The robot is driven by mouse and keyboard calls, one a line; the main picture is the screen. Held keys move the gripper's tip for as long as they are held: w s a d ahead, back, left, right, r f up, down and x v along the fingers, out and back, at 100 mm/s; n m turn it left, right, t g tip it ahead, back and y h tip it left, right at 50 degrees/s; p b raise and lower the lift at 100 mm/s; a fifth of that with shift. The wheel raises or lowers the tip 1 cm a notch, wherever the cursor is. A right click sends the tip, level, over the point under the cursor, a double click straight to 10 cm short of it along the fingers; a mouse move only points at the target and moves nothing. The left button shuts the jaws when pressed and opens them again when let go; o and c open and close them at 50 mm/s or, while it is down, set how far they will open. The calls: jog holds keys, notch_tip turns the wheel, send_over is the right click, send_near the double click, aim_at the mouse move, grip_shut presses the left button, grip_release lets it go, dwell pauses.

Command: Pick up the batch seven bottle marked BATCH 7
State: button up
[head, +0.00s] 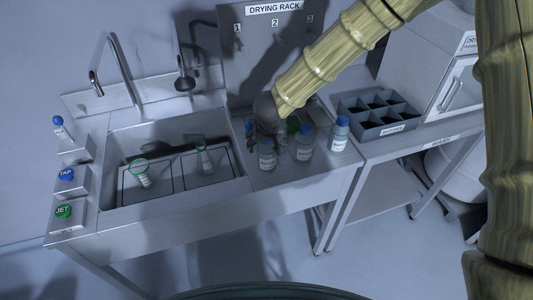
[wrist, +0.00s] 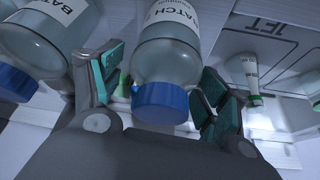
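Several blue-capped clear bottles stand on the steel counter right of the sink in the head view. My gripper (head: 276,134) is low among them, fingers open, just behind the leftmost bottle (head: 267,158). In the wrist view a blue-capped bottle (wrist: 165,60) lies between my open fingers (wrist: 160,95), apparently the same one. A gap shows at its left; I cannot tell if the right finger touches. Its label reads "BATCH", the number cut off. A second bottle (wrist: 45,40), close outside the left finger, shows only "BAT". No number 7 is legible.
Other bottles (head: 305,145) and (head: 339,135) stand close to the right. A grey compartment rack (head: 385,129) and a white drying cabinet (head: 435,60) are at right. The drying rack panel (head: 245,60) stands behind.

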jog(key=c, duration=0.9)
jog(key=shift+r, duration=0.2)
jog(key=shift+c, duration=0.2)
